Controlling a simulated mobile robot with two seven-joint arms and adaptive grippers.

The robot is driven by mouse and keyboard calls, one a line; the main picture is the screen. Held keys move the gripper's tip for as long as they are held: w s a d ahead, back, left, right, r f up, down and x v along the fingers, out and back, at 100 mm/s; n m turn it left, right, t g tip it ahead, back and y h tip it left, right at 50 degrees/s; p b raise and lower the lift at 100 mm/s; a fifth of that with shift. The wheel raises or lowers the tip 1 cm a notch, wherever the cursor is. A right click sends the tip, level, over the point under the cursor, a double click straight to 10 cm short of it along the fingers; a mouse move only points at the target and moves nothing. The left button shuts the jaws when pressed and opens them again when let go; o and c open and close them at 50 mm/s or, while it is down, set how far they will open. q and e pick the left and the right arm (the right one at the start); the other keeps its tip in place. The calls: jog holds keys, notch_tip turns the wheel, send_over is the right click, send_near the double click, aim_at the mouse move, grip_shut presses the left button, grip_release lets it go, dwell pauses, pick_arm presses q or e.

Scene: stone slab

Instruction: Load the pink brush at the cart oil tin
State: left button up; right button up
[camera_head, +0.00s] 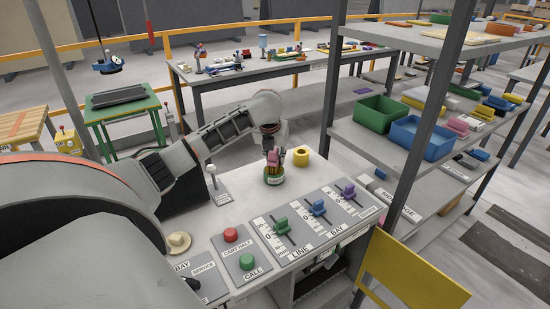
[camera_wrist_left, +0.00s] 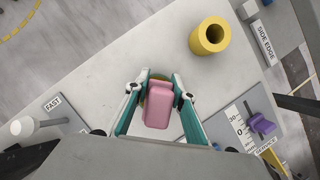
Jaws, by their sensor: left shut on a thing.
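The pink brush (camera_head: 273,158) is held upright between the fingers of my left gripper (camera_head: 272,150). In the left wrist view the gripper (camera_wrist_left: 160,105) has its teal fingers on either side of the pink brush (camera_wrist_left: 158,104). The green oil tin (camera_head: 274,176), with a pale label, stands on the bench directly below the brush. The brush's lower end is at the tin's mouth; I cannot tell how far inside it is. In the wrist view the brush and gripper hide most of the tin. My right gripper is not in view.
A yellow ring-shaped cylinder (camera_head: 301,157) stands right of the tin. A slider panel (camera_head: 312,222) with green, blue and purple knobs lies in front. Red (camera_head: 231,235) and green buttons are nearer. A shelf post (camera_head: 340,75) rises behind right.

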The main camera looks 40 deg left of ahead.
pick_arm(q)
jog(key=shift+r, duration=3.5)
